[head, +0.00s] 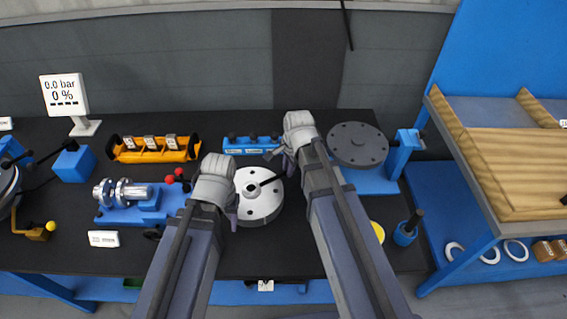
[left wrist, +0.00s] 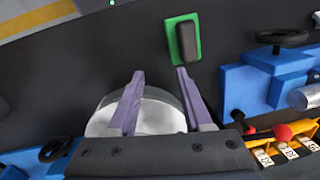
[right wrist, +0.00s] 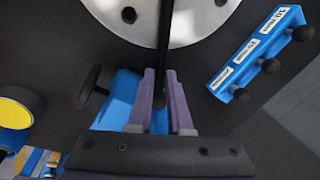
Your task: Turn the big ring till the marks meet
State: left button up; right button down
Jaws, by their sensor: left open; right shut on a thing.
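The big ring appears to be the pale grey round flange (head: 262,207) with bolt holes at the middle of the bench. A black bar (head: 270,181) runs from its hub to the right. My right gripper (head: 289,163) is shut on the bar's outer end; in the right wrist view the bar (right wrist: 164,35) passes between its fingers (right wrist: 160,78), with the flange (right wrist: 185,22) beyond. My left gripper (head: 232,211) is open at the flange's left edge. In the left wrist view the flange (left wrist: 155,115) shows behind its fingers (left wrist: 160,73); contact is unclear. I cannot make out the marks.
A dark holed disc (head: 358,145) on a blue stand is at right. A blue block with black pegs (head: 250,144) stands behind the flange. Left are a blue fixture with metal cylinder (head: 125,193) and orange rack (head: 155,149). A yellow-topped part (head: 378,231) sits beside my right arm.

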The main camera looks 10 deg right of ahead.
jog(key=c, duration=0.8)
grip_release()
jog(key=shift+c, duration=0.2)
jog(key=shift+r, duration=0.1)
notch_tip(320, 180, up, 8)
jog(key=s+p, duration=0.1)
jog(key=p, duration=0.6)
jog(key=shift+s+d+f+p, duration=0.25)
jog(key=shift+s+p, duration=0.05)
jog(key=shift+p, duration=0.05)
